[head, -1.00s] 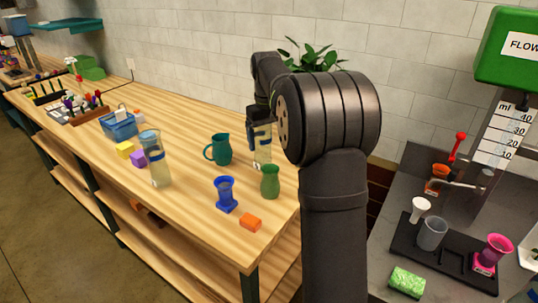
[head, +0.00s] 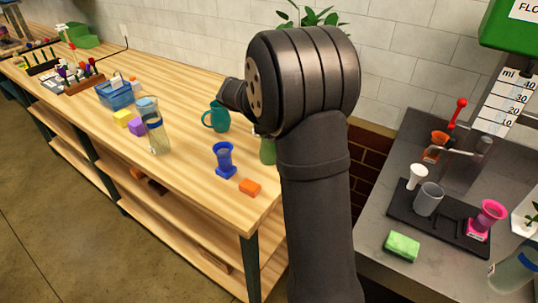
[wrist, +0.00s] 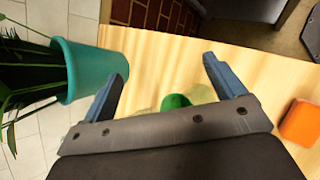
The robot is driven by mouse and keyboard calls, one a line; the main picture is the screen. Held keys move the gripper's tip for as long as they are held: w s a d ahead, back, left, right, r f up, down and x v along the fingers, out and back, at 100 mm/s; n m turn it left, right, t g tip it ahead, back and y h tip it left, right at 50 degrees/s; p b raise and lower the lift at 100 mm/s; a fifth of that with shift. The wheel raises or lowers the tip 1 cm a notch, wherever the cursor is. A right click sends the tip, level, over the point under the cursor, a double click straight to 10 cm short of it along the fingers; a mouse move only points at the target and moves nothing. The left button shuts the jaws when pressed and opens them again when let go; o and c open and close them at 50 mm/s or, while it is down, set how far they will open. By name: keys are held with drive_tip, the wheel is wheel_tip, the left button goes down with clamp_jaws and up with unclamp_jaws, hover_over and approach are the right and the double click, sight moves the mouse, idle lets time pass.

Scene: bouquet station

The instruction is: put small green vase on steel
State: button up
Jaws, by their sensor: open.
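The small green vase (head: 267,150) stands on the wooden bench in the head view, mostly hidden behind my arm. In the wrist view its green rim (wrist: 176,101) shows just beyond my gripper's palm, between the fingers but nearer the palm than the tips. My gripper (wrist: 165,60) is open, with two blue-grey fingers spread apart and nothing held. In the head view the gripper is hidden behind my arm. The grey, steel-looking counter (head: 440,275) is at the right, across a gap from the bench.
A blue vase (head: 224,160), orange block (head: 249,187) and teal mug (head: 216,116) stand near the green vase. A teal-potted plant (wrist: 86,70) is close to the left finger. The counter holds a black tray (head: 455,232) with cups and a green sponge (head: 402,246); its front is partly clear.

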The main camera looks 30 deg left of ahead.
drive_tip(key=shift+s+a+f+n+t+y, duration=0.85)
drive_tip(key=shift+f+n, duration=0.4)
drive_tip(key=shift+n, duration=1.1)
drive_tip(key=shift+s+a+f+n+t+y, duration=0.75)
drive_tip(key=shift+f+n+t+y, duration=0.35)
drive_tip(key=shift+n, duration=1.3)
drive_tip(key=shift+s+a+f+n+t+y, duration=0.8)
drive_tip(key=shift+f+n, duration=0.55)
drive_tip(key=shift+n, duration=1)
wheel_tip(320, 180, down, 4)
drive_tip(key=shift+d+r, duration=0.1)
drive_tip(key=shift+r, duration=0.1)
drive_tip(key=shift+x, duration=1.4)
drive_tip(key=shift+r, duration=0.25)
drive_tip(key=c, duration=1.5)
drive_tip(key=shift+c, duration=0.9)
drive_tip(key=shift+w, duration=0.1)
drive_tip(key=shift+r, duration=0.2)
